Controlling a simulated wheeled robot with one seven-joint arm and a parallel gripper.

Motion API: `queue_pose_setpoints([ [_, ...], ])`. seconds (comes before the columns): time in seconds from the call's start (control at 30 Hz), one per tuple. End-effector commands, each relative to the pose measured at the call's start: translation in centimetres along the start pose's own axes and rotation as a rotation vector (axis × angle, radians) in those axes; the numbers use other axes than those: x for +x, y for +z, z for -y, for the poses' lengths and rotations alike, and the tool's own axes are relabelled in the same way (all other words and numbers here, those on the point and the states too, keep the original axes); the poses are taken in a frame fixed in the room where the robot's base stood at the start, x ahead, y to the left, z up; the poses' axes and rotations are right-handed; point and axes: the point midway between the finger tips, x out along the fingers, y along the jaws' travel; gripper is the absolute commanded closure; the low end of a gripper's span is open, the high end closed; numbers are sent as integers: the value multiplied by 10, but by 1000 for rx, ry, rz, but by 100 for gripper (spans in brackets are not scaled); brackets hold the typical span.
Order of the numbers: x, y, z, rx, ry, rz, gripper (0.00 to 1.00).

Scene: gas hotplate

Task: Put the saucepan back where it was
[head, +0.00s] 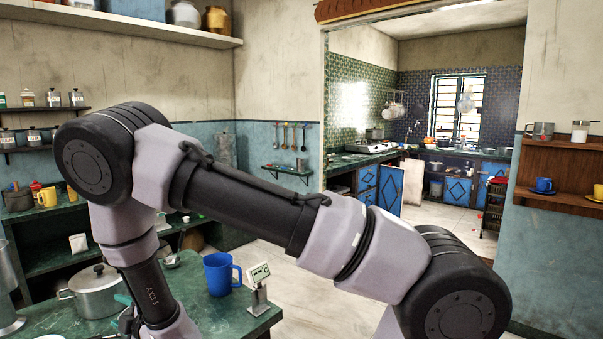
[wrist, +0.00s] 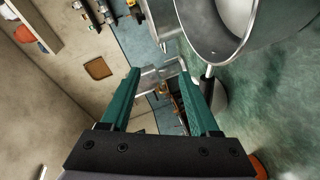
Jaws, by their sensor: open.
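My gripper (wrist: 158,72) is open in the wrist view, its two teal fingers apart with nothing held between them. A shiny metal vessel (wrist: 232,58), possibly the saucepan, is to the upper right of the fingers and cut off by the frame. I cannot tell whether it touches the right finger. In the head view a silver lidded pot (head: 92,296) stands on the green table at lower left, beside my forearm. I cannot tell whether it is the saucepan. My gripper is mostly hidden there; only a bit of teal shows by the pot.
A blue mug (head: 219,274) and a small stand with a display (head: 258,285) are near the green table's (head: 216,312) right side. A yellow mug (head: 46,197) is on the counter behind. A silver appliance (head: 375,134) sits on the far counter.

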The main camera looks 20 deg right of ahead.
Motion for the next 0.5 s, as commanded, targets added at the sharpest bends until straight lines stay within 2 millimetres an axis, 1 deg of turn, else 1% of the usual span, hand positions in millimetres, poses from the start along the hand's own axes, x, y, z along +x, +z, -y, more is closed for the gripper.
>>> queue_pose_setpoints([
  [0.03,5,14,-41,103,16,64,38],
  [0.07,5,24,-61,164,18,101,38],
  [0.1,4,36,-86,246,19,149,38],
  [0.17,0,53,-122,365,21,214,38],
  [0.2,-6,65,-145,444,22,255,38],
  [0.27,-17,82,-179,557,26,311,38],
  [0.3,-26,92,-199,632,26,346,38],
  [0.37,-43,106,-230,741,29,393,38],
  [0.4,-56,115,-249,810,31,422,38],
  [0.47,-78,127,-276,913,34,463,38],
  [0.5,-95,133,-292,977,35,488,38],
])
